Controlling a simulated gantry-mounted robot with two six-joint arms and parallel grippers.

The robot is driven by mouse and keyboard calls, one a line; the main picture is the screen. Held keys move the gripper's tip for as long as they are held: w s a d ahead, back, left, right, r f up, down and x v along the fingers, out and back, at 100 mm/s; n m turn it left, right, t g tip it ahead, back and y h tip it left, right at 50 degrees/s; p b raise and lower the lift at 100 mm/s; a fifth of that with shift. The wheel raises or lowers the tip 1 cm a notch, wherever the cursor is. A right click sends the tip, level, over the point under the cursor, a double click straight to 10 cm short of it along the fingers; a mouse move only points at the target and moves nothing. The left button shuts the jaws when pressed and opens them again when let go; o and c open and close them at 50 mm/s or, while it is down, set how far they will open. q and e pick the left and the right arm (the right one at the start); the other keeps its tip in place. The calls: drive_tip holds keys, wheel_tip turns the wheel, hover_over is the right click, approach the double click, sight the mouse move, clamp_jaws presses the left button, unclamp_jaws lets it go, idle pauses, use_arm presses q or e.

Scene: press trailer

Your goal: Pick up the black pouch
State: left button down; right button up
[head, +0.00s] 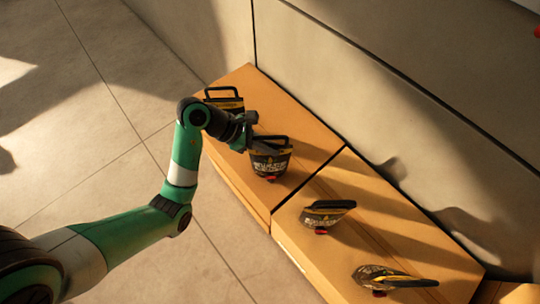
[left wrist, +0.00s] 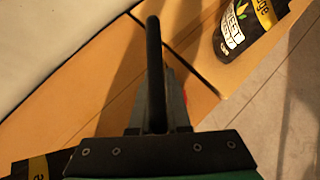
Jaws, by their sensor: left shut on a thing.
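My left gripper (head: 250,122) reaches over the wooden bench and is shut on the upper handle of a black pouch (head: 270,158) with yellow and white print. A red part shows at the pouch's lower edge. In the left wrist view the dark handle (left wrist: 154,60) stands edge-on between my fingers (left wrist: 152,100), and the pouch body is mostly hidden. I cannot tell whether the pouch touches the bench. My right gripper is not in view.
Similar black pouches stand on the bench: one behind my wrist (head: 224,98), one in the middle (head: 325,212) and one at the near end (head: 385,279). The wooden bench (head: 245,195) runs along a grey wall (head: 390,110). Tiled floor (head: 110,120) lies open at left.

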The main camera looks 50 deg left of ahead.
use_arm(q)
drive_tip(key=shift+r, duration=0.2)
idle(0.7)
drive_tip(key=shift+r+p, duration=0.9)
drive_tip(key=shift+r, duration=0.4)
drive_tip(key=s+d+r+p, duration=0.7)
drive_tip(key=s+d+r, duration=0.1)
drive_tip(key=d+r, duration=0.2)
drive_tip(key=shift+d, duration=0.75)
drive_tip(key=shift+r+p, duration=0.15)
drive_tip(key=shift+p, duration=0.15)
